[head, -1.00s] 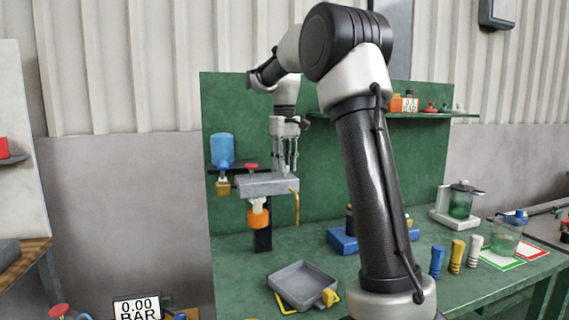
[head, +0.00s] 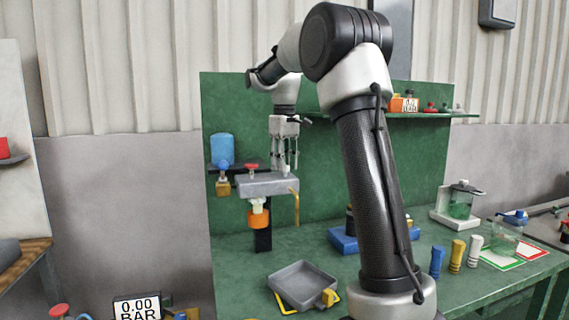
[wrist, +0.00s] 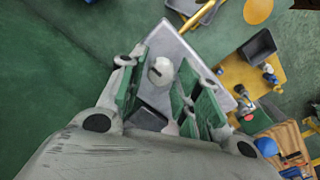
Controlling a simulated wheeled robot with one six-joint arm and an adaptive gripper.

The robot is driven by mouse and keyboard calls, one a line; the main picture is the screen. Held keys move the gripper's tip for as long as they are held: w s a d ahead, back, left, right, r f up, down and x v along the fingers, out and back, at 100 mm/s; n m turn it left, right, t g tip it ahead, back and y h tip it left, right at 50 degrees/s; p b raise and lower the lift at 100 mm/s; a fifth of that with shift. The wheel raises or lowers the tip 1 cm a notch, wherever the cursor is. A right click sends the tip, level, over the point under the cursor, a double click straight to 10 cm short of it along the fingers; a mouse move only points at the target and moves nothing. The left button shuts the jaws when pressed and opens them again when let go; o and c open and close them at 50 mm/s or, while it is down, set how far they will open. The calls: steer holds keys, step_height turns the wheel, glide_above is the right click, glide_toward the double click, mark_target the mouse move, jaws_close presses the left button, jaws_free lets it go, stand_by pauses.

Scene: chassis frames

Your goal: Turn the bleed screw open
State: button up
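The bleed screw appears as a pale round head with a dark slot (wrist: 161,72) in the wrist view, on a grey metal block (wrist: 182,48). The same block (head: 255,187) is fixed in front of the green panel in the head view. My gripper (head: 285,168) points straight down over the right part of the block. In the wrist view its fingers (wrist: 158,84) stand apart on either side of the screw head, with gaps showing. Contact with the screw cannot be made out. In the head view the fingers hide the screw.
A blue bottle (head: 222,150) and a red knob (head: 252,166) are left of my gripper. A yellow tube (head: 295,207) hangs at the block's right end; an orange-and-white part (head: 258,215) is below. A grey tray (head: 303,287) lies on the green bench (head: 400,285).

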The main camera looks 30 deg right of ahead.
steer(key=shift+o, duration=0.6)
steer(key=shift+f, duration=0.1)
step_height(320, 180, up, 12)
steer(key=shift+s, duration=0.15)
steer(key=s+a+f+m+t, duration=0.1)
steer(key=s+f, duration=0.5)
steer(key=s, duration=0.4)
steer(key=s+a+f+m+t, duration=0.1)
steer(key=s+a+f+t, duration=0.1)
steer(key=s+f, duration=0.5)
steer(key=s+a+f+m+t, duration=0.1)
steer(key=s+f, duration=0.5)
steer(key=s, duration=0.8)
steer(key=shift+s+a+f, duration=0.25)
steer(key=shift+s+a, duration=0.05)
steer(key=shift+a, duration=0.2)
